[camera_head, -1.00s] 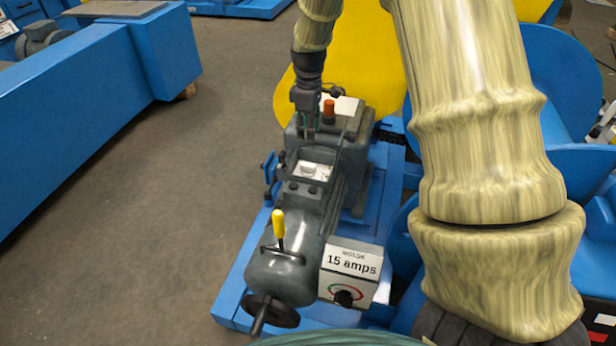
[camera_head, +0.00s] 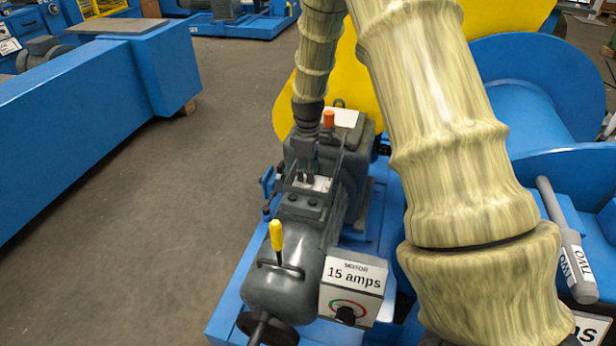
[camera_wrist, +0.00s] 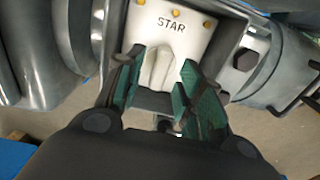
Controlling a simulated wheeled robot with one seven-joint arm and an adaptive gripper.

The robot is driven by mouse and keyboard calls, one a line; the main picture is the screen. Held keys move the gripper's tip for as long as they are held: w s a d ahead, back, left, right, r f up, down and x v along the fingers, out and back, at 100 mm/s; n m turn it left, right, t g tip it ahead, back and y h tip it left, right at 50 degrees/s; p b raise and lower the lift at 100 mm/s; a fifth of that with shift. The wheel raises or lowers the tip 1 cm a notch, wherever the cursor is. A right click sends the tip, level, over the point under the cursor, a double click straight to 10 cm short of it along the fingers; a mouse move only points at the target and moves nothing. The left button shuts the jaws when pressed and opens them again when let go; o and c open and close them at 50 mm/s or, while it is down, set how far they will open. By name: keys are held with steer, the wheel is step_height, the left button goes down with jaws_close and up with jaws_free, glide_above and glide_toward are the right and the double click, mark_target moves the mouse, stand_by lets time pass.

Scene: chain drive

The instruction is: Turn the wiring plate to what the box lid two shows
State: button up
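The wiring plate (camera_head: 318,184) is a pale plate set in the dark grey machine. In the wrist view, the plate (camera_wrist: 205,45) reads STAR below several brass dots, with a raised pale knob (camera_wrist: 158,68) in its middle. My gripper (camera_head: 307,180) points down at the plate. In the wrist view, my gripper's fingers (camera_wrist: 160,72) are open on both sides of the knob, with small gaps showing; contact is not clear. A grey cylinder (camera_head: 568,240) at right carries TWO labels. I cannot make out a lid drawing.
A white box (camera_head: 352,290) reads MOTOR 15 amps above a dial. A yellow-handled lever (camera_head: 277,236) stands beside it. An orange knob (camera_head: 328,119) rises behind my gripper. A partly cut-off sign (camera_head: 592,328) is at lower right. Open floor (camera_head: 190,210) lies left.

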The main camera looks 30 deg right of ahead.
steer(key=shift+f, duration=0.9)
jaws_close()
